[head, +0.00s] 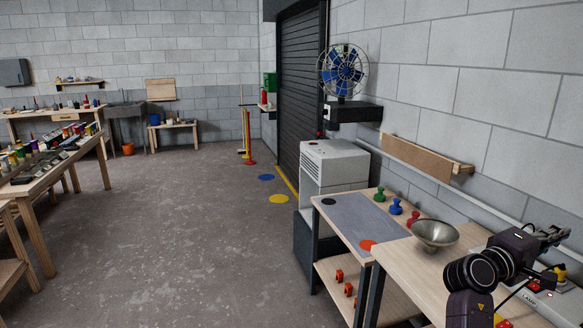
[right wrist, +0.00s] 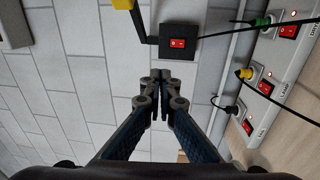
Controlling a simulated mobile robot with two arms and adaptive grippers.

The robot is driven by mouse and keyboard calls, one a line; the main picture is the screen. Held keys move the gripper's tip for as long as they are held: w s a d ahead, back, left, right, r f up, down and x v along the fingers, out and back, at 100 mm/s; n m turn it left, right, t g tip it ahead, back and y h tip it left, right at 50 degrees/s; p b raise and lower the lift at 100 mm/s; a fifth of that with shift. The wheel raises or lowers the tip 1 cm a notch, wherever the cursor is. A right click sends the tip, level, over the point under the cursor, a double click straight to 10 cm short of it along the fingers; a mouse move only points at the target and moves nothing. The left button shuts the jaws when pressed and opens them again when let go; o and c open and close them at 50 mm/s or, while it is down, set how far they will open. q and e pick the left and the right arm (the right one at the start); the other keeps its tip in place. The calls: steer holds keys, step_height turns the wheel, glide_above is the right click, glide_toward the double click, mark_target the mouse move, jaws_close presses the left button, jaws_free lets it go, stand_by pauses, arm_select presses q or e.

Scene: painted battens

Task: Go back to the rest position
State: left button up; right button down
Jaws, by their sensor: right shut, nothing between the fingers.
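My right gripper (head: 553,236) is at the right side of the head view, raised above the right part of the wooden workbench and near the block wall. In the right wrist view its two fingers (right wrist: 161,76) meet at the tips, shut with nothing between them. My left gripper does not show in either view.
The bench holds a metal bowl (head: 435,234) and green, blue and red pegs (head: 396,207). Beside my right gripper is a power strip (head: 555,300); the wrist view shows its red switches, plugs and cables, and a black switch box (right wrist: 178,43).

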steer(key=s+a+f+y, duration=0.3)
steer(key=s+a+f, duration=0.1)
steer(key=f, duration=0.5)
steer(key=s+a+f+m+t+y, duration=0.1)
steer(key=s+a+f+y, duration=0.3)
steer(key=f, duration=0.6)
steer(key=s+a+f+y, duration=0.25)
steer(key=a+f, duration=0.25)
steer(key=f, duration=0.4)
steer(key=s+a+f+g+y, duration=0.2)
steer(key=s+a+f+y, duration=0.25)
steer(key=s+a, duration=0.65)
steer(key=s+a+f+g+y, duration=0.1)
steer(key=s+a+f+y, duration=0.4)
steer(key=s+a, duration=0.6)
step_height(320, 180, down, 30)
steer(key=s+f+g+b, duration=0.1)
steer(key=s+g+b, duration=0.1)
arm_select(q)
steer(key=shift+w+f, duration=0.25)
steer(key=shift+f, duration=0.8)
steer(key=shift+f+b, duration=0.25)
steer(key=shift+b, duration=0.1)
arm_select(e)
steer(key=s+d+f+g, duration=0.1)
steer(key=s+d+f, duration=0.2)
steer(key=s+f, duration=1.2)
steer(key=shift+s+h, duration=0.4)
steer(key=shift+s, duration=0.3)
